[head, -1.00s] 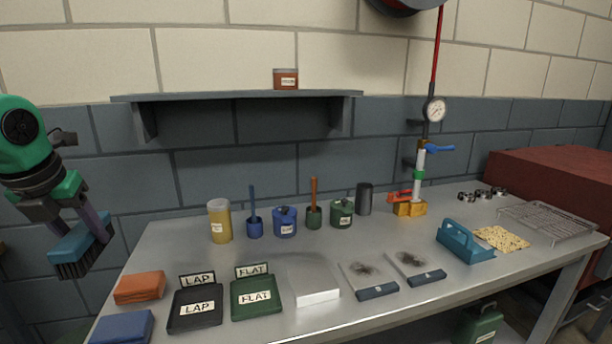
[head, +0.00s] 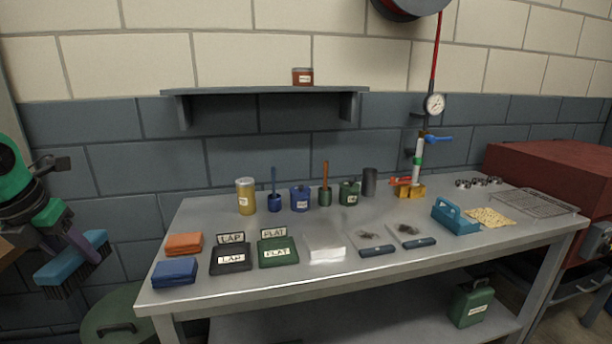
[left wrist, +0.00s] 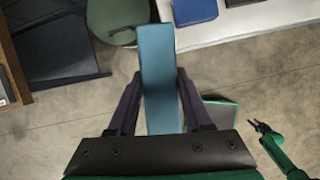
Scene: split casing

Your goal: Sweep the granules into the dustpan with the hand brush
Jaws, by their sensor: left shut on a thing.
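My left gripper (head: 72,240) is shut on the hand brush (head: 62,270), a blue block with dark bristles pointing down. It is held in the air left of the workbench. In the left wrist view the brush's blue back (left wrist: 158,75) lies between both fingers. My right gripper (left wrist: 262,127) shows small at the right of the left wrist view, apart from the brush; its jaw state is unclear. It is out of the head view. I cannot make out a dustpan or loose floor granules for certain.
The workbench (head: 340,275) carries blue and orange blocks, LAP and FLAT trays, pots and plates with dark smudges. A round green lidded bin (head: 115,318) stands left of it on the floor. A green can (head: 472,304) sits on the lower shelf. Floor shows bare (left wrist: 60,135).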

